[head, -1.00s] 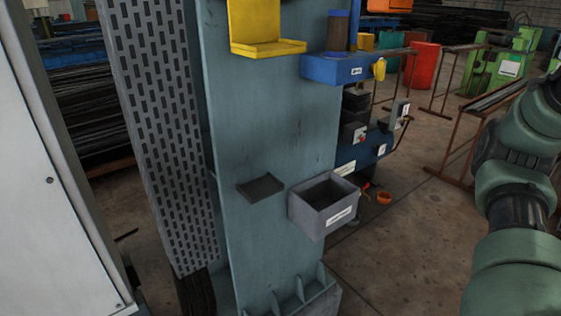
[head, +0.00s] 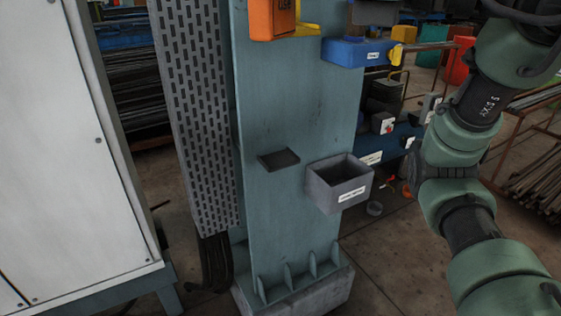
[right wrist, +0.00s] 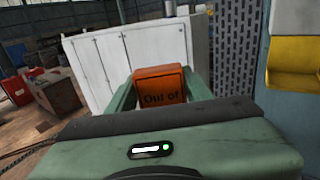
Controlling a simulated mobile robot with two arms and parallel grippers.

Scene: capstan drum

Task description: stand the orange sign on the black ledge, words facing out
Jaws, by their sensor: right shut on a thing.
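The orange sign (head: 271,22) is at the top edge of the head view, partly cut off, with a bit of dark lettering showing. It overlaps the yellow ledge in the picture. In the right wrist view the sign (right wrist: 160,78) is upright between the green fingers of my right gripper (right wrist: 163,88), which is shut on it. The words "Out of" face that camera; the rest is hidden by the gripper body. The black ledge (head: 279,159) is a small, empty, shallow tray on the blue-grey column, well below the sign. My left gripper is not in view.
A grey open box (head: 339,184) is on the column, right of and below the black ledge. A yellow ledge (head: 306,30) and a blue holder (head: 358,54) are higher up. A perforated panel (head: 199,100) and white cabinet (head: 60,150) stand left. The column front around the ledge is clear.

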